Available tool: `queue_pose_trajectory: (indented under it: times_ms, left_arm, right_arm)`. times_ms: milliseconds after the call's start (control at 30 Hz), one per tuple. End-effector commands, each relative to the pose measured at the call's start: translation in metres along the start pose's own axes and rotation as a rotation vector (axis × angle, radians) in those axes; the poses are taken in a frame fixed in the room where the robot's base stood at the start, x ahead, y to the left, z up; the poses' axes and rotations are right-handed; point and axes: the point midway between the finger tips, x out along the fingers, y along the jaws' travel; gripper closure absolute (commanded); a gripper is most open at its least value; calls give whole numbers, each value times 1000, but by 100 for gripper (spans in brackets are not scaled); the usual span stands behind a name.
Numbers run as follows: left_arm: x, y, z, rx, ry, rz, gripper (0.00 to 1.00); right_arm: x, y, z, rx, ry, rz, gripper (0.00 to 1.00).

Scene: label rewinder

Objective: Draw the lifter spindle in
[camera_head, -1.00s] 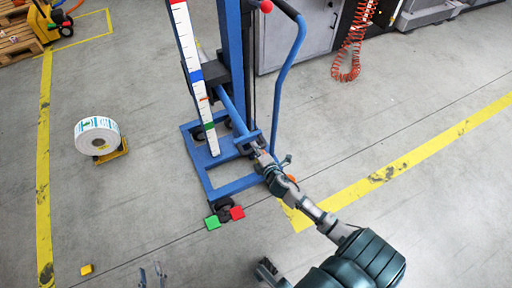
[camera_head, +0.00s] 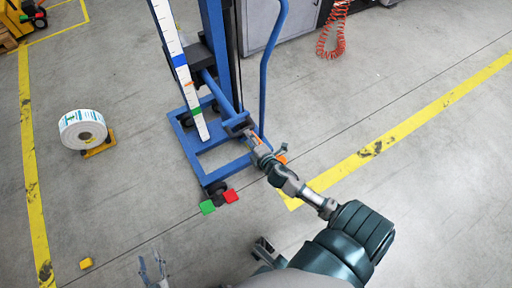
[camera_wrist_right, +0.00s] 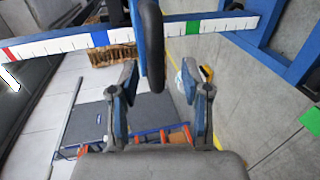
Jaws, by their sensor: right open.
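The lifter (camera_head: 213,35) is a blue wheeled frame with an upright mast. From its dark carriage a blue bar, seemingly the spindle (camera_head: 224,93), runs down towards my right gripper (camera_head: 255,140). In the right wrist view the right gripper (camera_wrist_right: 158,88) is open, its fingers apart. A dark rounded bar with a blue edge (camera_wrist_right: 150,45) lies between or just beyond the fingertips; I cannot tell whether they touch it, or which lifter part it is. My left gripper (camera_head: 152,268) is at the bottom edge, fingers apart, empty, away from the lifter.
A white scale with coloured marks (camera_head: 180,62) stands along the mast. Green (camera_head: 207,207) and red (camera_head: 230,196) pads lie by the front wheel. A label roll (camera_head: 83,130) sits on a yellow stand at left. A small yellow block (camera_head: 86,263) lies on clear floor.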

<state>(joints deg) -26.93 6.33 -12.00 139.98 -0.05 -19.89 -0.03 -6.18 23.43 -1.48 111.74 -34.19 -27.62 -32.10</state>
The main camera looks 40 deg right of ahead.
Motion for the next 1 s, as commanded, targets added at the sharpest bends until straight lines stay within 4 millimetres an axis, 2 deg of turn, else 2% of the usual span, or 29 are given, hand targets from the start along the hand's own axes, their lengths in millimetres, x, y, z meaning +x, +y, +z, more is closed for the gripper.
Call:
queue_pose_trajectory:
  times_ms: [33, 200, 400, 1000]
  left_arm:
    - [0, 0, 0, 0, 0, 0, 60]
    - [0, -1, 0, -2, 0, 0, 60]
    - [1, -1, 0, -1, 0, 0, 60]
    - [1, 0, 0, -1, 0, 0, 60]
  right_arm:
    - [-14, -2, -1, 1, 2, -3, 52]
    - [-49, -2, -3, -1, 1, -4, 52]
    - [-72, -2, -3, 0, 1, -3, 52]
    - [-76, -1, -4, -1, 1, -2, 52]
